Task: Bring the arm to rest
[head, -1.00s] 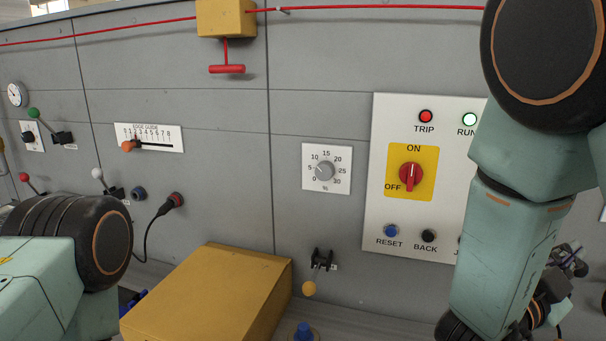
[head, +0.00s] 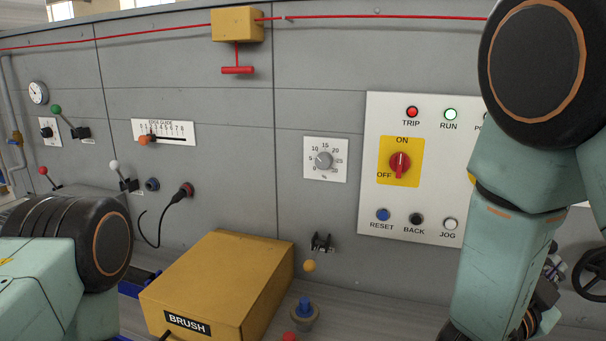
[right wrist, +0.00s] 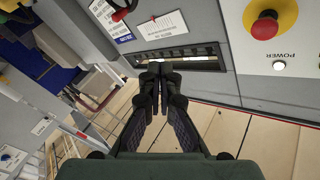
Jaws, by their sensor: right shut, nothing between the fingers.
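My right arm comes down the right side of the head view, its green link in front of the panel. My right gripper shows best in the right wrist view (right wrist: 160,72), with its two black fingers together and nothing between them. Behind the fingertips is a dark slot (right wrist: 180,58) in a grey machine face; I cannot tell the gap between them. In the head view my right arm link mostly hides the gripper. My left arm shows only as a green and black joint at the lower left; its gripper is out of view.
A white control panel (head: 436,240) with a red rotary switch (head: 400,163) is beside my right arm. A yellow BRUSH box (head: 220,275) stands below the grey wall. A black handwheel (head: 591,272) is at the right edge. A red emergency button (right wrist: 266,25) shows in the wrist view.

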